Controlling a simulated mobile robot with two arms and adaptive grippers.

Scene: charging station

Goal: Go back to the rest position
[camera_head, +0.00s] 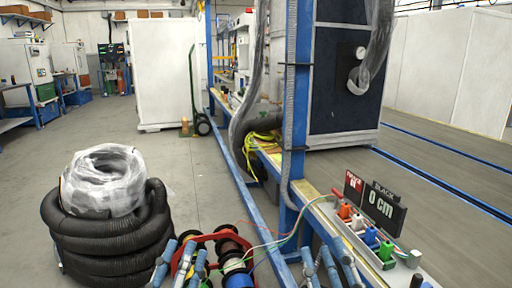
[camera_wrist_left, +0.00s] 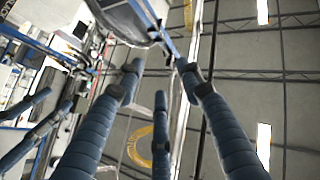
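My left gripper (camera_head: 182,258) is at the bottom of the head view, left of centre, in front of the cable spools. Its blue padded fingers point up. In the left wrist view, the left gripper (camera_wrist_left: 160,82) has its fingers spread apart with nothing between them. My right gripper (camera_head: 330,265) is at the bottom of the head view, right of centre, left of the connector panel. Its blue fingers stand apart and I see nothing held. The lower parts of both grippers are cut off by the frame edge.
Cable spools on a red rack (camera_head: 218,235) sit behind the left gripper. Coiled black hose (camera_head: 105,240) lies left. A blue post (camera_head: 296,120) rises near centre.

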